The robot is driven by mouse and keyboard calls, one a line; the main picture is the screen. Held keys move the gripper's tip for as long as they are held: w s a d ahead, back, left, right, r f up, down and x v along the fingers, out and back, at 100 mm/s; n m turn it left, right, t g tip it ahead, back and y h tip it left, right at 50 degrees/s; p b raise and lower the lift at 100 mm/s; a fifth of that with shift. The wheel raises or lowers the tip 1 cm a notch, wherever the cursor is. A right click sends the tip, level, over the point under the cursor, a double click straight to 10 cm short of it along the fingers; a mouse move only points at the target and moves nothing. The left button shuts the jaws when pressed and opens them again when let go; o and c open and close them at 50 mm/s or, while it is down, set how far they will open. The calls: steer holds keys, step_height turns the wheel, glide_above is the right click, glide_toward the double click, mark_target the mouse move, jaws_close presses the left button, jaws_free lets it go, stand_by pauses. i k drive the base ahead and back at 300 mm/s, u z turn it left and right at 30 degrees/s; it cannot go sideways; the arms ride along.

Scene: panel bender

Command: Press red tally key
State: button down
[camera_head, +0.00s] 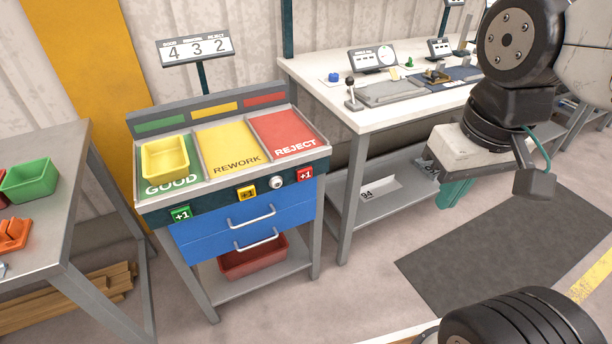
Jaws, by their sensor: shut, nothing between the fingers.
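The red +1 tally key (305,175) is on the dark front rail of the sorting station, at the right end under the red REJECT bay (288,134). My gripper (453,194) hangs to the right of the station, in front of the white workbench, with its teal fingers pointing down. It is shut and empty, well apart from the red key. The tally display (195,49) above the station reads 4, 3, 2. Nothing covers the red key.
A green key (180,214), a yellow key (246,193) and a round silver knob (277,181) share the rail. A yellow bin (165,159) sits in the GOOD bay. The white workbench (328,88) stands close at right. Open floor lies before the station.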

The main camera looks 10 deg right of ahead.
mark_target(306, 173)
steer(key=u, duration=1.85)
steer(key=k, duration=0.8)
steer(key=z, duration=0.9)
steer(key=i, duration=0.45)
steer(key=u, duration=0.05)
